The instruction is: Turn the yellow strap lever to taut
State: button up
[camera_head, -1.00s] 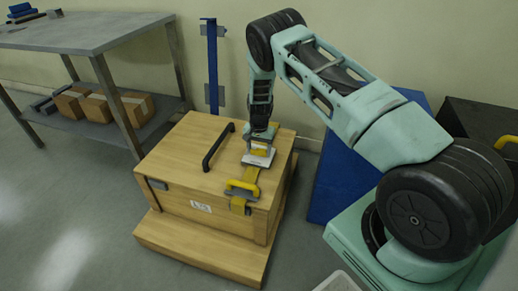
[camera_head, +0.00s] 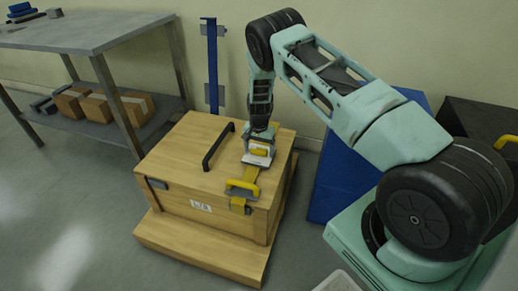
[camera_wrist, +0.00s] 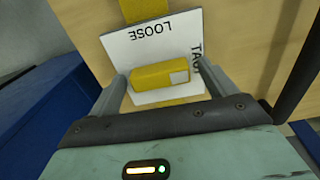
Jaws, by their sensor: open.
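The yellow strap lever (camera_wrist: 160,75) lies across a white plate (camera_wrist: 137,46) marked LOOSE at the top and TAUT at the right in the wrist view. The lever has a pale patch at its right end. My gripper (camera_wrist: 163,77) is open, with one finger on each side of the lever. I cannot tell whether the fingers touch it. In the head view the lever (camera_head: 258,151) shows on the plate (camera_head: 256,161) on top of the wooden crate (camera_head: 185,165), with my gripper (camera_head: 260,145) over it.
A black handle (camera_head: 217,146) stands left of the plate. A blue post (camera_head: 212,65) is behind, a blue box (camera_head: 335,175) to the right.

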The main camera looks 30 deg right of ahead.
aim_at(259, 149)
notch_tip(259, 149, up, 17)
jog(key=p, duration=0.3)
jog(key=shift+r, duration=0.2)
dwell(0.4)
jog(key=s+a+r+n+y, duration=0.1)
jog(key=s+a+r+n, duration=0.1)
jog(key=s+a+r, duration=0.45)
jog(key=s+a+r+n, duration=0.2)
jog(key=a+r+n, duration=0.1)
jog(key=a, duration=0.6)
jog(key=s+a+r+n+y, duration=0.1)
jog(key=s+a+r+n, duration=0.1)
jog(key=s+a+r, duration=0.35)
jog(key=s+a+r+n, duration=0.2)
jog(key=s+a+n, duration=0.15)
jog(key=s, duration=0.55)
jog(key=s+a+r+n+h+p, duration=0.15)
jog(key=s+n, duration=0.25)
jog(key=s, duration=0.4)
jog(key=s+a+r+n, duration=0.3)
jog(key=s+n, duration=0.1)
jog(key=s, duration=0.5)
notch_tip(259, 149, up, 18)
jog(key=p, duration=1.8)
jog(key=shift+w+r+p, duration=0.25)
jog(key=shift+w+p, duration=0.1)
jog(key=shift+w, duration=0.05)
